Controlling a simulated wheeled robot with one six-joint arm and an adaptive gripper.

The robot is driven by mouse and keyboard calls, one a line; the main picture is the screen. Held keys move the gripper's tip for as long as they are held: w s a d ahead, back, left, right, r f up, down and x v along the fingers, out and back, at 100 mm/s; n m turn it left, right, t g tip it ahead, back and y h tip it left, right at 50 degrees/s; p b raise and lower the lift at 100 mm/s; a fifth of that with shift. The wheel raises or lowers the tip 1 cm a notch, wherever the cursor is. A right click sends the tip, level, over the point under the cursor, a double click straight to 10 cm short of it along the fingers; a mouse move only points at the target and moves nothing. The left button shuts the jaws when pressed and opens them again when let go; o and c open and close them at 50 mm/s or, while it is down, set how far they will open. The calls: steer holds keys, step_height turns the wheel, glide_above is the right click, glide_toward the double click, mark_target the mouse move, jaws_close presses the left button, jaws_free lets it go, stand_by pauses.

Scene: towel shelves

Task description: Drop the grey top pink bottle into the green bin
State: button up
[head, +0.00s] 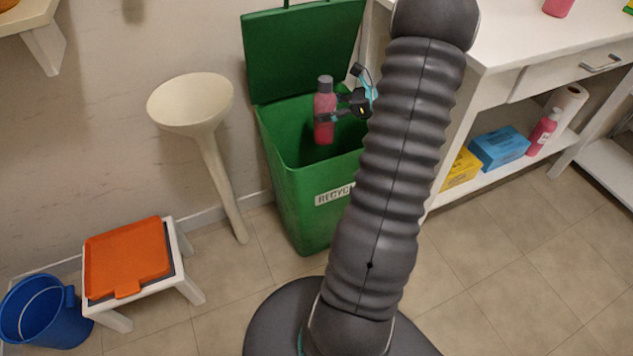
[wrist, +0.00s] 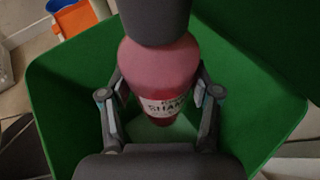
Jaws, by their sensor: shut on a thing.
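The pink bottle with a grey top (head: 324,112) is upright in my gripper (head: 342,108), over the open mouth of the green bin (head: 300,200). In the wrist view the bottle (wrist: 160,75) is between the two fingers of my gripper (wrist: 160,105), with a partly readable label on it. The green bin (wrist: 70,80) surrounds it below in that view. The bin's lid (head: 300,50) stands open at the back, and a recycling label on its front is partly hidden by my arm. My gripper is shut on the bottle.
A white sink on a pedestal (head: 190,100) stands left of the bin. A white stool with an orange top (head: 128,258) and a blue bucket (head: 40,312) are at lower left. A white shelf unit (head: 500,88) with boxes and bottles is close on the right.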

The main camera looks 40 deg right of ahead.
steer(key=o, duration=1.2)
steer(key=shift+o, duration=0.2)
steer(key=shift+r, duration=0.15)
